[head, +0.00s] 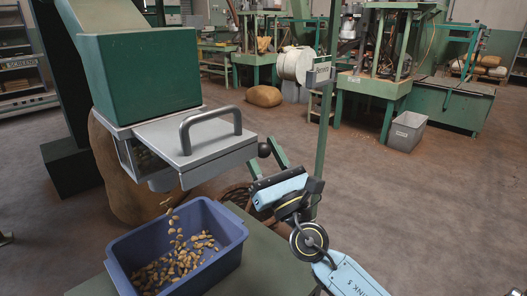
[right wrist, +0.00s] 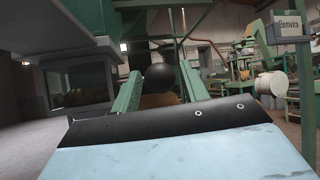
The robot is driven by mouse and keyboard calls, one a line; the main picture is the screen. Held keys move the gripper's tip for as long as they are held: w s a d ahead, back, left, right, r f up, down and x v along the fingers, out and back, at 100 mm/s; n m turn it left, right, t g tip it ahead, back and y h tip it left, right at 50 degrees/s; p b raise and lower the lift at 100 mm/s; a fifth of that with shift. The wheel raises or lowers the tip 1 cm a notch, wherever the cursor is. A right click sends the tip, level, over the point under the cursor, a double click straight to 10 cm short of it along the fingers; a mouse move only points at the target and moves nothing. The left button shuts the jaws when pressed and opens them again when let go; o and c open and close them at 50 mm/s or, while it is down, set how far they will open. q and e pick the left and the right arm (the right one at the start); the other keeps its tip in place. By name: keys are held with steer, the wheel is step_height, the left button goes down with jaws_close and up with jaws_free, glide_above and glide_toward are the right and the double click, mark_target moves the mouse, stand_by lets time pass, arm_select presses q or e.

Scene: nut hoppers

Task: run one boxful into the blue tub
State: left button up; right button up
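A green hopper (head: 140,75) stands on a grey metal box (head: 195,140) with a curved handle (head: 210,122) on its lid. Several nuts (head: 172,222) are in the air under the box, above the blue tub (head: 232,232), whose floor is partly covered with nuts. A black ball knob (head: 264,150) is at the box's right side; it also shows in the right wrist view (right wrist: 161,77). My right gripper (head: 259,149) has its green fingers apart, one on each side of the knob, with slight gaps visible in the right wrist view (right wrist: 160,82). My left gripper is not in view.
The tub stands on a green table (head: 260,260). A brown sack (head: 115,180) is behind it. Green machines (head: 385,85), a white roll (head: 294,64) and a grey bin (head: 407,131) stand farther back. The floor at right is clear.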

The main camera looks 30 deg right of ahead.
steer(key=shift+o, duration=0.3)
steer(key=shift+r, duration=0.1)
steer(key=shift+s, duration=0.1)
steer(key=v, duration=1.3)
steer(key=shift+s, duration=0.1)
stand_by(0.5)
